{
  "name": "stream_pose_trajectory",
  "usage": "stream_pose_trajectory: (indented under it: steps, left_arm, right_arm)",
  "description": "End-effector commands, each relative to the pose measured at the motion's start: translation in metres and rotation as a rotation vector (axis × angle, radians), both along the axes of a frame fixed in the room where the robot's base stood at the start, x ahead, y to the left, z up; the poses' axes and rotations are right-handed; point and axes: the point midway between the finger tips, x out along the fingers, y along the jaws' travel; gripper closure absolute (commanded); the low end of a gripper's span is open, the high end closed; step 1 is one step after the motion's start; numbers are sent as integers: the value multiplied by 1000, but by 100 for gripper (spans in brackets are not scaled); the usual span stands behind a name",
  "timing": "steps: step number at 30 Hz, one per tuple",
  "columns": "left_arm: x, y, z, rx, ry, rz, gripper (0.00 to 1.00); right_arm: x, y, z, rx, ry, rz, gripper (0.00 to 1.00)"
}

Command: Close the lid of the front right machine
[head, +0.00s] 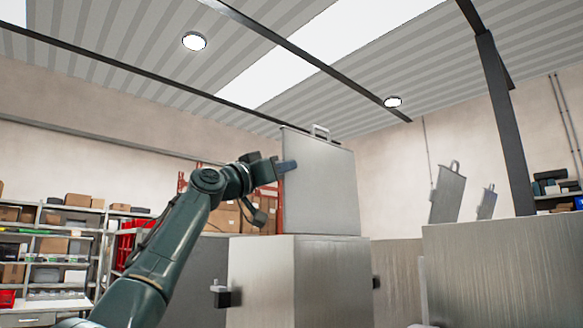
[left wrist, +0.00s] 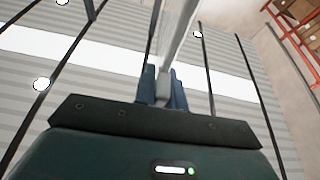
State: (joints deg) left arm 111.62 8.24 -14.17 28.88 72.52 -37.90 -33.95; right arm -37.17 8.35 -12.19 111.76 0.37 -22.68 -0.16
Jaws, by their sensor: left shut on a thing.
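A grey metal lid (head: 322,185) with a handle on its top edge stands raised, nearly upright, on a grey metal machine (head: 262,275) in the head view. My left gripper (head: 287,166) is at the lid's left edge, fingers shut on it. In the left wrist view, the blue fingers (left wrist: 162,88) close on the thin pale edge of the lid (left wrist: 178,40). I cannot tell from the view which machine in the row this is. My right gripper is not in view.
Another grey machine (head: 500,270) stands at the right, close to the camera. Two more raised lids, one larger (head: 446,195) and one smaller (head: 486,203), show behind it. A dark post (head: 505,120) rises at right. Shelves with boxes (head: 55,240) line the left wall.

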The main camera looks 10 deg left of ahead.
Motion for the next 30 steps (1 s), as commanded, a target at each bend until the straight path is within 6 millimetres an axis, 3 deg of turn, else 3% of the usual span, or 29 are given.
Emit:
stream_pose_trajectory:
  steps: [10,27,28,30]
  left_arm:
    - [12,20,-1,-142,93,-1,100]
    - [15,24,-2,-171,113,0,100]
    - [15,24,-2,-170,112,0,87]
    - [15,24,-2,-170,112,0,81]
  right_arm:
    - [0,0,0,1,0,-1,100]
    - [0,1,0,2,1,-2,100]
    - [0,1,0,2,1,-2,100]
    - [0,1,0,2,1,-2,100]
